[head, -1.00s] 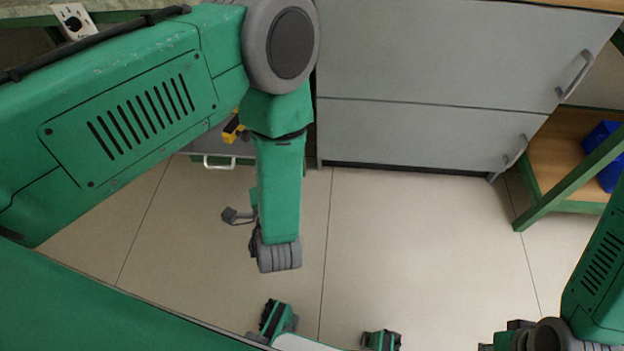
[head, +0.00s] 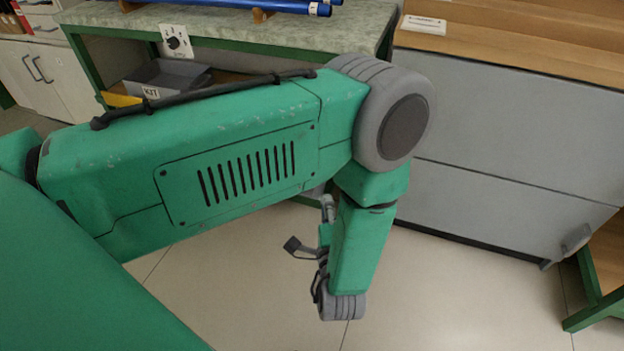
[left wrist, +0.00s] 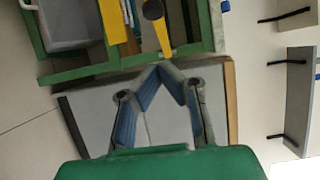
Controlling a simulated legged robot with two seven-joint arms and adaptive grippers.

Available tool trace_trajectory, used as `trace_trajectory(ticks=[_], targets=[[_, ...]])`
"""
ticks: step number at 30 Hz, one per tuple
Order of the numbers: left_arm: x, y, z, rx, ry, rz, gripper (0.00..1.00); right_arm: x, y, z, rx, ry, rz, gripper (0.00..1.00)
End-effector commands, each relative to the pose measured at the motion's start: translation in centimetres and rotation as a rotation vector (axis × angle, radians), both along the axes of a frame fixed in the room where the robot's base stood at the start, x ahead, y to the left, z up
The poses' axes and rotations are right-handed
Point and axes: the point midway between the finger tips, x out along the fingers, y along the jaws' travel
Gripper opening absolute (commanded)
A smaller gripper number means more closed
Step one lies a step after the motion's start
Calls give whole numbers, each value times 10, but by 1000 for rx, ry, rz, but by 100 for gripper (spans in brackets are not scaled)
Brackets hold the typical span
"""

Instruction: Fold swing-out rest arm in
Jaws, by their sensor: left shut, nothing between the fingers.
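In the left wrist view a yellow bar (left wrist: 162,34) with a round black end (left wrist: 153,10) stands at the green bench frame, just beyond my fingertips. It looks like the swing-out rest arm; how far it is swung out I cannot tell. My left gripper (left wrist: 160,69) is shut and empty, its fingertips meeting near the bar's lower end. Whether they touch it I cannot tell. My right gripper is out of view.
The bench top (head: 225,24) carries blue rods (head: 265,5). A grey KIT tray (head: 170,75) sits on the shelf below. A grey cabinet (head: 510,140) with a wooden top stands at right. Pale floor (head: 460,300) is open in front.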

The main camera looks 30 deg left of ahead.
Motion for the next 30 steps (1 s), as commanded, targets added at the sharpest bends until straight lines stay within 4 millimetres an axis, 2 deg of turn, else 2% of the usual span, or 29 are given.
trace_trajectory(ticks=[3,8,12,16,30], targets=[[22,16,-1,2,-5,-1,0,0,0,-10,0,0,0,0],[45,36,-1,5,-1,-1,0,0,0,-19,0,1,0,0],[45,56,-1,4,0,-1,0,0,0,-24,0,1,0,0],[46,67,0,2,0,-2,0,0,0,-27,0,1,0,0],[46,73,1,2,0,1,0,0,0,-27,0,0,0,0]])
